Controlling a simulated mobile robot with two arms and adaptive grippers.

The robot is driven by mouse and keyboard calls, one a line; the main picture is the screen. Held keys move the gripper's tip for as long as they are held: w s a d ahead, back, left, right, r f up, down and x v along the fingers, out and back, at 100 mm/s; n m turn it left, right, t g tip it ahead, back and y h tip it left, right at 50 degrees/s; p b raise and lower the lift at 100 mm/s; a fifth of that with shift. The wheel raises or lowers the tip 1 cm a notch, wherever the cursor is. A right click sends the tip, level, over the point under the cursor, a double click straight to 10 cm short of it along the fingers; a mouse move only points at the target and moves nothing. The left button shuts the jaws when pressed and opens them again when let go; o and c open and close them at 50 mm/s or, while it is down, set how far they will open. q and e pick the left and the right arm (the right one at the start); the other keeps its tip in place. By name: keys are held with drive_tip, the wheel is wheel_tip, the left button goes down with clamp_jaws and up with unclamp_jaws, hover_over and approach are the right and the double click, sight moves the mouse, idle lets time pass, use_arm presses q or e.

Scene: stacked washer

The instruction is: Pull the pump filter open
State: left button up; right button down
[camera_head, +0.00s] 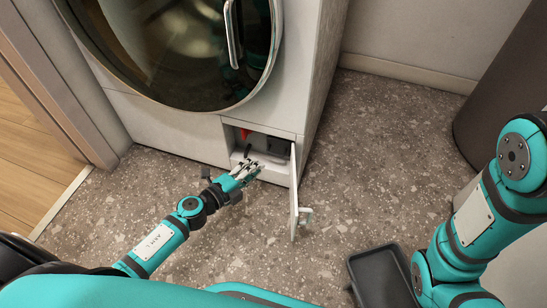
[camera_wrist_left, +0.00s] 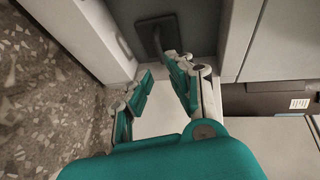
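The washer (camera_head: 180,133) has a small compartment at its lower right front. Its white flap (camera_head: 294,190) stands open to the right. A dark grey part (camera_head: 272,146), which seems to be the pump filter, shows inside. In the left wrist view a dark square part (camera_wrist_left: 156,32) with a short stem, probably the filter, lies just beyond the fingertips. My left gripper (camera_head: 252,170) is at the compartment's mouth. In its wrist view my left gripper (camera_wrist_left: 158,74) has its fingers apart, with nothing visibly held. Contact with the stem cannot be told. My right gripper is out of view.
A red part (camera_head: 244,133) and a thin black part (camera_head: 247,151) are also in the compartment. A black tray (camera_head: 382,277) lies on the floor at lower right. A dark cylinder (camera_head: 500,85) stands at the right. Speckled floor right of the flap is clear.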

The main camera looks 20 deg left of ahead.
use_arm(q)
drive_tip(key=b+x, duration=0.1)
drive_tip(key=x, duration=0.8)
drive_tip(key=shift+b, duration=0.4)
drive_tip(key=shift+s, duration=0.1)
clamp_jaws()
